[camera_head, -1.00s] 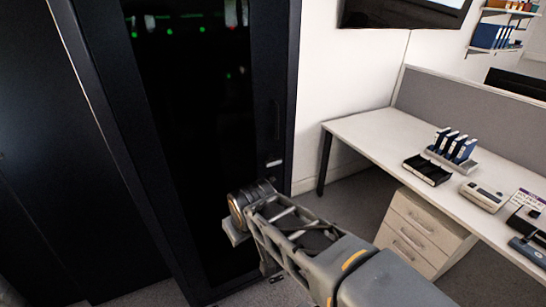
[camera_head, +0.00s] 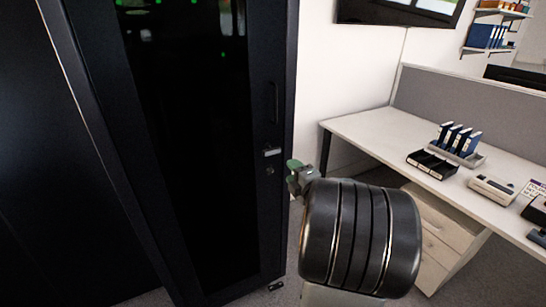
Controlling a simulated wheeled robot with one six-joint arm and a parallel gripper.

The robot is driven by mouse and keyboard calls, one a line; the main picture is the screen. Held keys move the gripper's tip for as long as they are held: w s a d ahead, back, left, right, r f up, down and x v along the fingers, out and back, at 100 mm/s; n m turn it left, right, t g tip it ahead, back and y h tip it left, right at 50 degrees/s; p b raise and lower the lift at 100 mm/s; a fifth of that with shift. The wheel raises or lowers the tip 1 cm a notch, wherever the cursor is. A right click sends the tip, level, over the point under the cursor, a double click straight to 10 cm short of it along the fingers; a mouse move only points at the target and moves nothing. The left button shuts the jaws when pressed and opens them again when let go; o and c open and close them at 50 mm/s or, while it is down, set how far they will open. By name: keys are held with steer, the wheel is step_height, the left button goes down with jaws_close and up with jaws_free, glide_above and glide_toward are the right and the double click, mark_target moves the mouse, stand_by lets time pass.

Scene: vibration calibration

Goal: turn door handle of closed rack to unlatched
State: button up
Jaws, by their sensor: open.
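The closed rack (camera_head: 190,190) is a tall black cabinet with a dark glass door and a few green lights inside. Its door handle (camera_head: 276,104) is a slim dark upright bar on the right door frame. A small grey latch piece (camera_head: 272,152) and a round lock (camera_head: 270,170) sit below it. My arm's wide dark joint hides part of the gripper.
A white desk (camera_head: 400,140) stands to the right, with a black tray (camera_head: 432,164), blue binders (camera_head: 458,138) and a drawer unit (camera_head: 436,232) under it. A grey partition (camera_head: 460,108) runs behind. Carpet shows in front of the rack.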

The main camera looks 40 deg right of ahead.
mark_target(273, 152)
steer(key=w, duration=0.4)
steer(key=w+d+p, duration=0.1)
steer(key=w, duration=0.8)
steer(key=shift+d, duration=0.35)
jaws_close()
